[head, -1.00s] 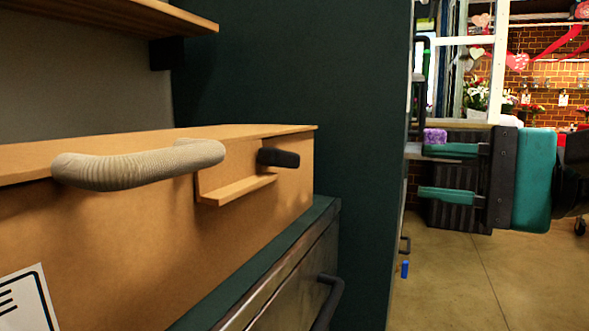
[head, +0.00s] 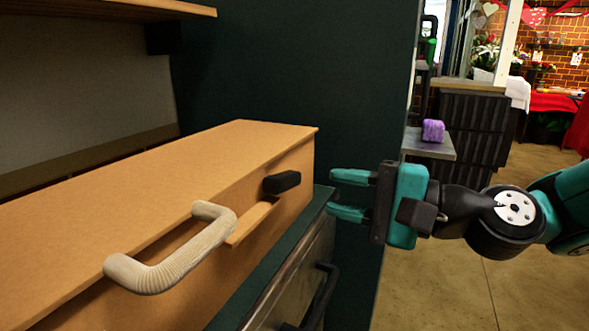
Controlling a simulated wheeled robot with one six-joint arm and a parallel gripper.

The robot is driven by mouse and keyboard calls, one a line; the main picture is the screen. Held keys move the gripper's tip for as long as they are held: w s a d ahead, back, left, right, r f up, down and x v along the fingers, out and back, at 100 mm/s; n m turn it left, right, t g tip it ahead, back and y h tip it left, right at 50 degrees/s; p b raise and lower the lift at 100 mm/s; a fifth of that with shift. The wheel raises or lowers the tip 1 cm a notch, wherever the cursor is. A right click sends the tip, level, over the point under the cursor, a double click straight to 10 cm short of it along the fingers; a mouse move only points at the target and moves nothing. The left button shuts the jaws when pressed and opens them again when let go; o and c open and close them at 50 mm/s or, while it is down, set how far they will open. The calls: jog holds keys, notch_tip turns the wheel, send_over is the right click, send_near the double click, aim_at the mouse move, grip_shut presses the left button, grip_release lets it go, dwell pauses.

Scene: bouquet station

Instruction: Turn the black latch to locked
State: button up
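The black latch (head: 282,182) is a short dark bar on the front of a tan wooden box (head: 150,200), near the box's right end. It lies roughly level, above a small wooden ledge (head: 252,222). My gripper (head: 349,195) has teal fingers and is to the right of the latch, pointing left toward it. The two fingers are apart with nothing between them. A clear gap shows between the fingertips and the latch.
A beige wrapped handle (head: 175,255) sticks out from the box front, left of the latch. The box stands on a dark green cabinet with a black drawer handle (head: 322,297). A wooden shelf (head: 150,8) hangs above. A dark green panel (head: 300,80) stands behind.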

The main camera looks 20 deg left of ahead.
aim_at(294, 183)
jog(key=a, duration=0.7)
jog(key=shift+w+a, duration=0.2)
jog(key=shift+w, duration=0.1)
